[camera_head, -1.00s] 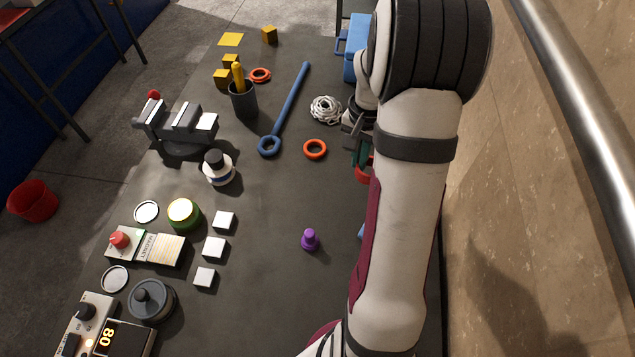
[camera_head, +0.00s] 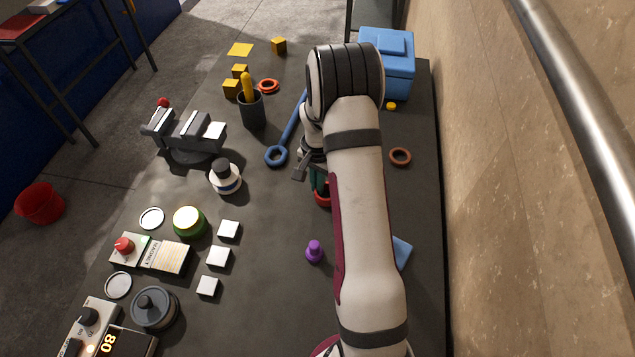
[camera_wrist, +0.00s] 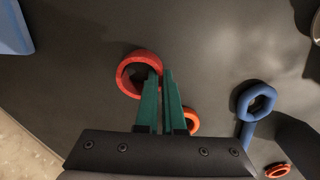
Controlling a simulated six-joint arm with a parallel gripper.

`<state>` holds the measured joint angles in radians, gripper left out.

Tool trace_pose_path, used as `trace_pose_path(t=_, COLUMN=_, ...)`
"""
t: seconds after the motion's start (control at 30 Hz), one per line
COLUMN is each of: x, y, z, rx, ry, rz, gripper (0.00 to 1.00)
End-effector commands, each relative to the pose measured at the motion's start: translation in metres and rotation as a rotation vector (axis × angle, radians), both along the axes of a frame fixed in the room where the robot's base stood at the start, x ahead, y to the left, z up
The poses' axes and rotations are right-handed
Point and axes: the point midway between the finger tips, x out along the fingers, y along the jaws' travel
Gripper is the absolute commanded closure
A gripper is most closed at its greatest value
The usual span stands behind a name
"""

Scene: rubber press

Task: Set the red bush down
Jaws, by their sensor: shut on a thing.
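The red bush, a thick red ring (camera_wrist: 127,84), is at the fingertips of my gripper (camera_wrist: 161,72) in the wrist view. The green fingers are shut on one side of its wall. In the head view the red bush (camera_head: 322,199) shows partly, below the fingers and left of my forearm. I cannot tell whether it touches the table. An orange ring (camera_wrist: 192,121) shows just right of the fingers in the wrist view, partly hidden by them.
A purple peg (camera_head: 314,251) stands below the gripper. A blue wrench (camera_head: 277,156), a black-and-white pot (camera_head: 225,177) and a vise (camera_head: 188,137) are left. Another ring (camera_head: 400,157), a yellow cap (camera_head: 391,106) and a blue box (camera_head: 388,67) are right. Dark table is bare around the peg.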

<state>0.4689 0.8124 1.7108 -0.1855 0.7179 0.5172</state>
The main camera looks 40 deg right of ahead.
Motion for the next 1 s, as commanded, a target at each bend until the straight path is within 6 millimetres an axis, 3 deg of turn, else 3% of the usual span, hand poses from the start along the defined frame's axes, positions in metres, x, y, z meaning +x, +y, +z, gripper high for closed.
trace_pose_path(t=0.03, x=0.0, y=0.0, z=-0.001, rx=0.0, ry=0.0, rz=0.0, gripper=0.93)
trace_pose_path(t=0.2, x=0.0, y=0.0, z=-0.001, rx=0.0, ry=0.0, rz=0.0, gripper=0.65)
trace_pose_path(t=0.5, x=0.0, y=0.0, z=0.003, rx=-0.001, ry=-0.001, rz=0.0, gripper=0.65)
trace_pose_path(t=0.57, x=0.001, y=0.0, z=0.012, rx=-0.001, ry=-0.003, rz=-0.001, gripper=0.65)
trace_pose_path(t=0.8, x=0.001, y=-0.001, z=0.08, rx=-0.003, ry=-0.006, rz=0.0, gripper=0.65)
trace_pose_path(t=1.0, x=0.0, y=0.0, z=0.116, rx=-0.001, ry=-0.002, rz=0.0, gripper=0.65)
